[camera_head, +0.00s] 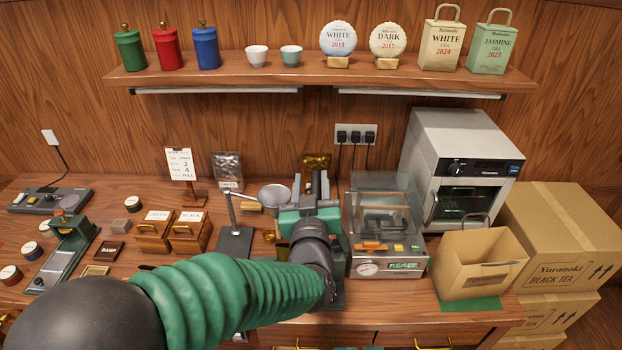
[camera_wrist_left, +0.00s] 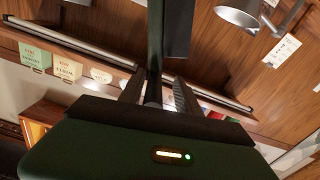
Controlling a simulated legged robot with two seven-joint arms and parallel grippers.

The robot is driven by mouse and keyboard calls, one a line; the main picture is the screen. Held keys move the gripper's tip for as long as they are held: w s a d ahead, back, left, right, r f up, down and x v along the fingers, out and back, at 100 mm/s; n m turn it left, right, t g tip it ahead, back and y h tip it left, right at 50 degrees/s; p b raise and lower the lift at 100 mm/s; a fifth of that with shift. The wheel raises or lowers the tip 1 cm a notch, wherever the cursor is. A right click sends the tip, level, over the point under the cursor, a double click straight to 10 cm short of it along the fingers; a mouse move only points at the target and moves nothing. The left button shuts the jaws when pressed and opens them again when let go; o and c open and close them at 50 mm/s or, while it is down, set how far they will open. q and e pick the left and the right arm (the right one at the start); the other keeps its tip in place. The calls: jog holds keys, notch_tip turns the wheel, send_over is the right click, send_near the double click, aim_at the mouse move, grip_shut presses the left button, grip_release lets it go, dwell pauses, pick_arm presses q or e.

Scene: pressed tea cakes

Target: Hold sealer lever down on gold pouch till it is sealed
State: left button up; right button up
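My left gripper (camera_head: 312,188) points away from me at the middle of the counter, over a dark green device (camera_head: 338,295) that looks like the sealer, mostly hidden by my wrist. In the left wrist view, the fingers (camera_wrist_left: 158,92) stand apart on either side of a dark upright bar (camera_wrist_left: 154,45), likely the sealer lever. A gap shows beside the bar, so I see no clamping.
A clear-lidded machine (camera_head: 388,205) with a green "READY" display stands close on the right. A silver pouch (camera_head: 227,168) stands behind.

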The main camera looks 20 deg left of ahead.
pick_arm(q)
jog(key=shift+d, duration=0.35)
jog(key=shift+c, duration=1.1)
jog(key=shift+w+d, duration=0.2)
jog(key=shift+d, duration=0.25)
jog(key=c, duration=0.5)
grip_shut()
jog(key=shift+a, duration=0.45)
jog(key=shift+d, duration=0.1)
